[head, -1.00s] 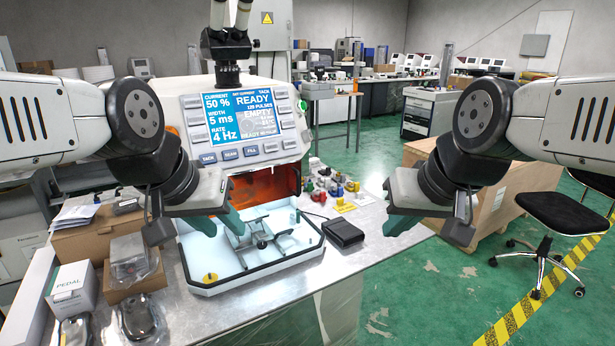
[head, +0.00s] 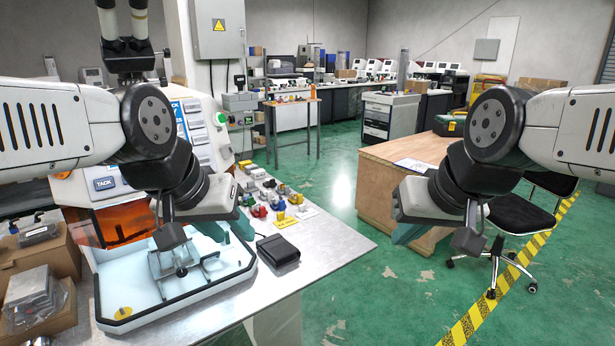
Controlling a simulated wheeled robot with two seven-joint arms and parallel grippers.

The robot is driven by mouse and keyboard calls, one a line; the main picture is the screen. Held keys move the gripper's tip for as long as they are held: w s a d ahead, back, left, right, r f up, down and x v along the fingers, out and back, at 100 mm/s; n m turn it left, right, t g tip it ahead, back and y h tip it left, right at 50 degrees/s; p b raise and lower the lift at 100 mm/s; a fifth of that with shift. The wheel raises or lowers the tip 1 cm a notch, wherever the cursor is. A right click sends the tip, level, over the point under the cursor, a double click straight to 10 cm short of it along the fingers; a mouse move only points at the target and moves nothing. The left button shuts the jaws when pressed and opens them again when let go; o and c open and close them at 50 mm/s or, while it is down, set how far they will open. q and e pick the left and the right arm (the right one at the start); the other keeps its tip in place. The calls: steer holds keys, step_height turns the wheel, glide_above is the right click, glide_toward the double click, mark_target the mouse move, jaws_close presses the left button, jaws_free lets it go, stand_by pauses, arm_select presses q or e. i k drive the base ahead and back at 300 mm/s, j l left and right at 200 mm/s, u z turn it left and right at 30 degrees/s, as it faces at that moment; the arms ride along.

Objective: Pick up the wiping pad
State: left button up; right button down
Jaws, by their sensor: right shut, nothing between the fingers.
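I cannot pick out a wiping pad with certainty. A flat black block (head: 278,250) lies on the metal bench (head: 325,262), just right of the machine's white tray (head: 130,322); I cannot tell whether it is the pad. My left gripper (head: 238,228) hangs over the tray's right side, left of the black block; its fingers are partly hidden, so its opening is unclear. My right gripper (head: 405,236) is shut and empty, in the air beyond the bench's right edge.
Several small coloured parts (head: 262,207) and yellow cards stand behind the black block. A wooden crate (head: 385,190) and black chair (head: 525,222) are at the right. Bagged parts and a cardboard box (head: 60,252) are at the left. Green floor is open between bench and crate.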

mark_target(251, 187)
steer(key=i+l+z, duration=0.45)
steer(key=l, duration=0.15)
steer(key=i+l+z, duration=0.75)
steer(key=i+z, duration=0.2)
steer(key=i+l+u, duration=0.2)
steer(key=i, duration=0.4)
steer(key=i+u, duration=0.2)
steer(key=i, duration=0.4)
steer(key=i+j+u, duration=0.1)
steer(key=u, duration=0.35)
steer(key=i+u, duration=0.3)
steer(key=u, duration=0.15)
steer(key=i+l+u, duration=0.1)
steer(key=i+u, duration=0.15)
steer(key=u, duration=0.2)
steer(key=i+l+u, duration=0.1)
steer(key=u, duration=0.35)
steer(key=i+j+u, duration=0.15)
steer(key=i+u, duration=0.95)
steer(key=i, duration=0.55)
